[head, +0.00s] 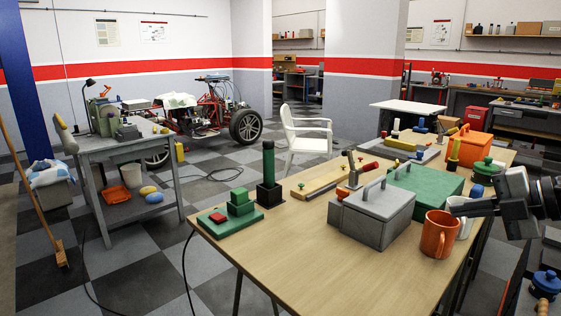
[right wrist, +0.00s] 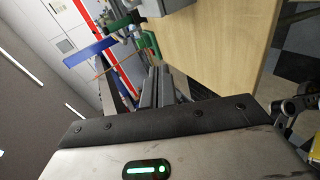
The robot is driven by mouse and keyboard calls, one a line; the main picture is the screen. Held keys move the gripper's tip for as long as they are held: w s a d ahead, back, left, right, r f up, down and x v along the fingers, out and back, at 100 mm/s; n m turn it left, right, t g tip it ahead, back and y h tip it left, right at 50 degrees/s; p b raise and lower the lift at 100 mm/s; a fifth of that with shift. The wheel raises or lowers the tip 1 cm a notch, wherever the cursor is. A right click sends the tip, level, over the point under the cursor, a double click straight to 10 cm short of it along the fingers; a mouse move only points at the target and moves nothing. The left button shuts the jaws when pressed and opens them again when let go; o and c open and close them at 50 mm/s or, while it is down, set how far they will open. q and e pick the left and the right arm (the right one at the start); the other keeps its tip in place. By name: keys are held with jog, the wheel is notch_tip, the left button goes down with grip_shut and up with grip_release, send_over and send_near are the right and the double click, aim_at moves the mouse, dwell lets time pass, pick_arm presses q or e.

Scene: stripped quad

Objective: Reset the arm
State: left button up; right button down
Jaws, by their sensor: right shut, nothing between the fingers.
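My right gripper (head: 466,209) comes in from the right edge of the head view. It is above the right side of the wooden table (head: 300,235), close to an orange mug (head: 438,236) and a white mug (head: 465,222) behind it. Its fingers also show in the right wrist view (right wrist: 157,85), close together with nothing between them. I cannot tell from these views whether it touches a mug. My left gripper is not in view.
The table holds a grey lidded box (head: 372,220), a green box (head: 426,183), an orange box (head: 470,146) and a green block assembly (head: 230,215). A white chair (head: 305,133) and a grey workbench (head: 125,148) stand beyond.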

jog(key=s+f+m+t+y, duration=0.1)
jog(key=s+f+m+y, duration=0.2)
jog(key=f, duration=0.9)
jog(key=w+d+r+m+t+h, duration=0.6)
jog(key=d+r+m+t+h, duration=0.2)
jog(key=d+r+m+t, duration=0.15)
jog(key=d+f+m+g+h, duration=0.4)
jog(key=d+f+m+h, duration=0.35)
jog(key=d+h, duration=0.3)
jog(key=s+a+f+g+y, duration=0.1)
jog(key=s+a+f+y, duration=0.3)
jog(key=a+f, duration=0.6)
jog(key=s+a+f+g+y, duration=0.1)
jog(key=s+a+f+y, duration=0.1)
jog(key=s+a+f, duration=0.6)
jog(key=s+a+f+m+g+y, duration=0.1)
jog(key=s+a+f, duration=0.2)
jog(key=s+a, duration=0.4)
jog(key=s+a+f+m+g+y, duration=0.1)
jog(key=s+a+f+m+y, duration=0.1)
jog(key=s+a, duration=0.6)
jog(key=a+f, duration=0.1)
jog(key=a, duration=0.6)
jog(key=shift+s+f+m+g, duration=0.2)
jog(key=shift+f+m+g, duration=0.1)
jog(key=shift+f+g, duration=0.1)
